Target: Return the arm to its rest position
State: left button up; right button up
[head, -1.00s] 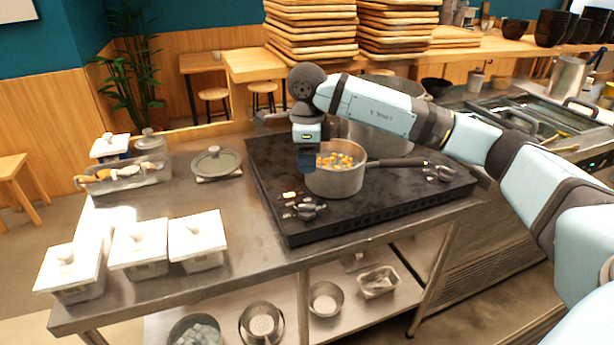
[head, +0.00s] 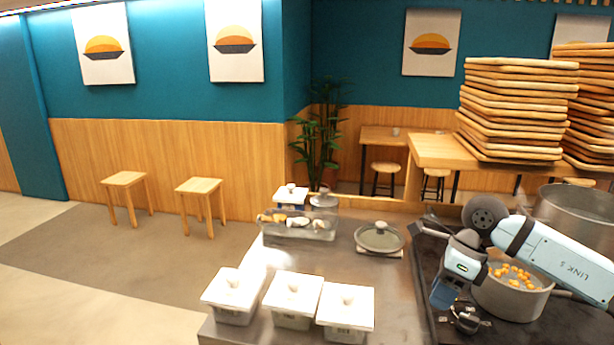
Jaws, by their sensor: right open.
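My right arm comes in from the right edge of the head view. My right gripper (head: 445,292) hangs open and empty, pointing down over the left front part of the black stove (head: 424,262), just left of the saucepan. My left gripper is out of view.
Several white lidded containers (head: 293,293) line the counter's front. A clear tray of food (head: 298,228) and a lidded pan (head: 379,238) stand farther back. A large pot (head: 580,215) is behind my arm. Bare counter (head: 392,290) lies left of the stove.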

jog(key=s+a+f+m+t+y, duration=0.2)
jog(key=s+a+m+y, duration=0.3)
jog(key=a+y, duration=0.4)
jog(key=s+a+f+m+t+y, duration=0.15)
jog(key=s+a+m+y, duration=0.4)
jog(key=a, duration=0.55)
jog(key=s+d+f+m+t+h, duration=0.1)
jog(key=d+f+m+t+h, duration=0.5)
jog(key=m, duration=0.7)
jog(key=d+f+m+t+h, duration=0.1)
jog(key=f+m+t+h, duration=0.3)
jog(key=f+m+t, duration=0.65)
jog(key=s+d+f+m+g+h, duration=0.2)
jog(key=s+f+m+g+h, duration=0.15)
jog(key=s+f+m, duration=0.2)
jog(key=s+d+f+m+g+h, duration=0.2)
jog(key=s+f+m+g, duration=0.3)
jog(key=s+m, duration=0.15)
pick_arm(q)
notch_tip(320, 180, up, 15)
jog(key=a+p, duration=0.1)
jog(key=p, duration=1.7)
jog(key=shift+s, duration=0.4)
pick_arm(e)
notch_tip(320, 180, up, 15)
jog(key=s+d+n, duration=0.1)
jog(key=shift+s, duration=0.4)
